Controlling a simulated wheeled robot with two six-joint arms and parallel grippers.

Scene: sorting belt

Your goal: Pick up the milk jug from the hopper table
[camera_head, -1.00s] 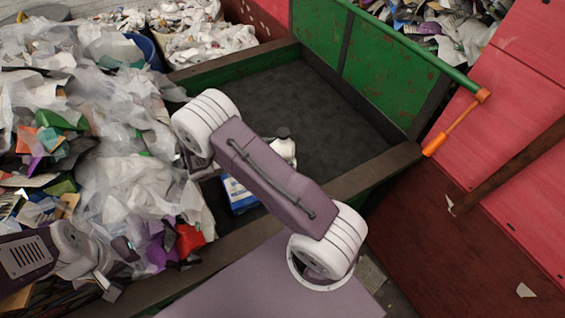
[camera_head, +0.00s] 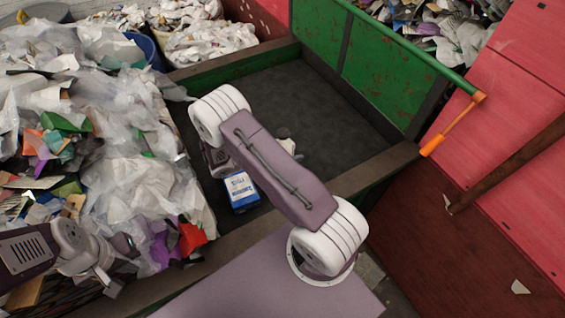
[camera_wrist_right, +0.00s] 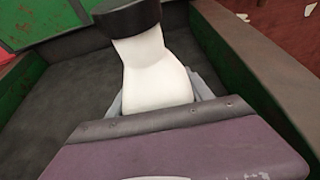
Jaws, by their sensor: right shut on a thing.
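The milk jug (camera_wrist_right: 155,70) is white with a dark cap and fills the middle of the right wrist view, its cap toward the top. In the head view only a small pale part of the jug (camera_head: 287,145) shows beyond my right arm. My right gripper (camera_wrist_right: 158,98) is shut on the jug, with a grey finger on each side of its body. I cannot tell whether the jug touches the table floor. My left gripper (camera_head: 118,262) is at the lower left, far from the jug, its fingers unclear.
The dark hopper table (camera_head: 345,120) has raised brown and green edges. A blue and white box (camera_head: 242,190) lies on it beside my right arm. A heap of plastic and paper waste (camera_head: 120,150) lies to the left. The table's far part is bare.

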